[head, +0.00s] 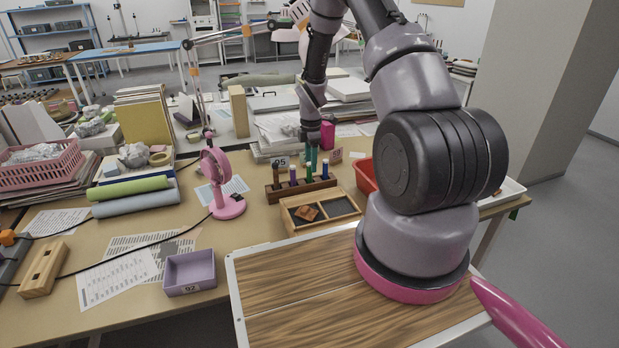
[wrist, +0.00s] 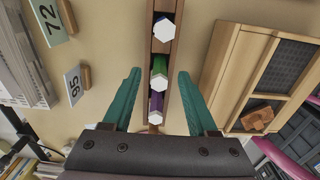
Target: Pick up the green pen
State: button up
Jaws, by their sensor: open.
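The green pen (head: 309,173) stands upright in a dark wooden rack (head: 301,190) on the table, between a purple pen (head: 293,176) and a blue pen (head: 325,170). In the wrist view the green pen (wrist: 159,67) shows a white hexagonal end. My gripper (head: 312,156) is above the rack, pointing down. In the wrist view my gripper (wrist: 158,74) is open and empty, with one teal finger on each side of the green pen. Both fingers look apart from the pen. How far down they reach is hard to tell.
A wooden tray (head: 340,192) with a brown block lies in front of the rack. A pink fan (head: 227,205) stands to the left, a red bin (head: 366,178) to the right. Number cards (wrist: 74,85) lie beside the rack. A lilac box (head: 189,272) is at the front left.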

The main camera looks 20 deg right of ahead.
aim_at(309, 178)
notch_tip(309, 178, down, 4)
jog(key=shift+f, duration=0.25)
grip_shut()
